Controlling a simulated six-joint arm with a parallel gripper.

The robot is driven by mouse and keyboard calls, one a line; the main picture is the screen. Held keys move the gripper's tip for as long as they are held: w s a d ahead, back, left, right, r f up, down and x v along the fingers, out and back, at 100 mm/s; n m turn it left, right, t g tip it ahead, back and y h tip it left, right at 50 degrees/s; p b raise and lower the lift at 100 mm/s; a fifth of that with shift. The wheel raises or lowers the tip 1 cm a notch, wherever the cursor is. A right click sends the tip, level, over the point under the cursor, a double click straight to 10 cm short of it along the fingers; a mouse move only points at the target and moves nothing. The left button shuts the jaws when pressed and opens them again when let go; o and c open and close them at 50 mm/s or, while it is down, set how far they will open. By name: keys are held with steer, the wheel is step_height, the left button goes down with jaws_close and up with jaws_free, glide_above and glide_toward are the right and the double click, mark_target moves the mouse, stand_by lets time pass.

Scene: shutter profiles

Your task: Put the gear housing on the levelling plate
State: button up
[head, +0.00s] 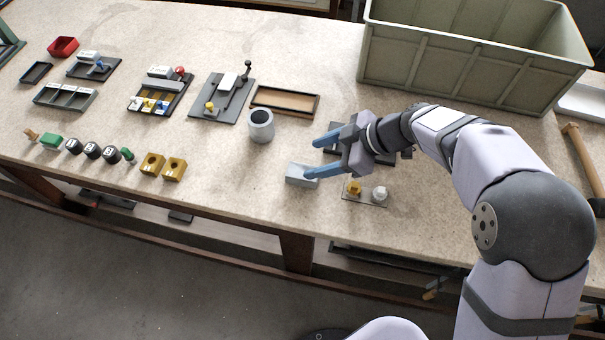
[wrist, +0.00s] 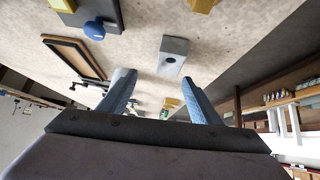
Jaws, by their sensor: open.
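A light grey block (head: 298,176) with a round hole in one face, seemingly the gear housing, lies near the bench's front edge. It also shows in the wrist view (wrist: 173,47), apart from the fingers. My gripper (head: 316,157) is open and empty, pointing left; its near blue finger overlaps the block in the head view. A thin plate (head: 368,202) with a yellow knob and a white knob stands right of the block. A dark plate (wrist: 72,14) with a blue knob is largely hidden behind my gripper in the head view. I cannot tell which one is the levelling plate.
A grey cylinder (head: 261,127) and a wooden tray (head: 285,101) stand behind the block. A large green-grey crate (head: 470,75) fills the back right. Two yellow blocks (head: 163,166) and several small parts lie left. Bench between them and the grey block is clear.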

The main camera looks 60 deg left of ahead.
mark_target(298, 170)
steer(key=shift+w+d+r+g, duration=0.1)
steer(key=shift+d+r+g, duration=0.1)
steer(key=shift+d, duration=0.4)
steer(key=shift+w+d+r+g, duration=0.1)
steer(key=shift+d+g, duration=0.1)
steer(key=shift+d, duration=0.35)
steer(key=shift+p+x, duration=1.05)
steer(key=shift+x, duration=0.55)
steer(key=shift+p+x, duration=1.2)
steer(key=shift+x, duration=1)
jaws_close()
steer(key=shift+w, duration=0.1)
steer(key=shift+r, duration=0.15)
step_height(298, 170, up, 10)
steer(key=b, duration=0.3)
steer(key=shift+b, duration=0.4)
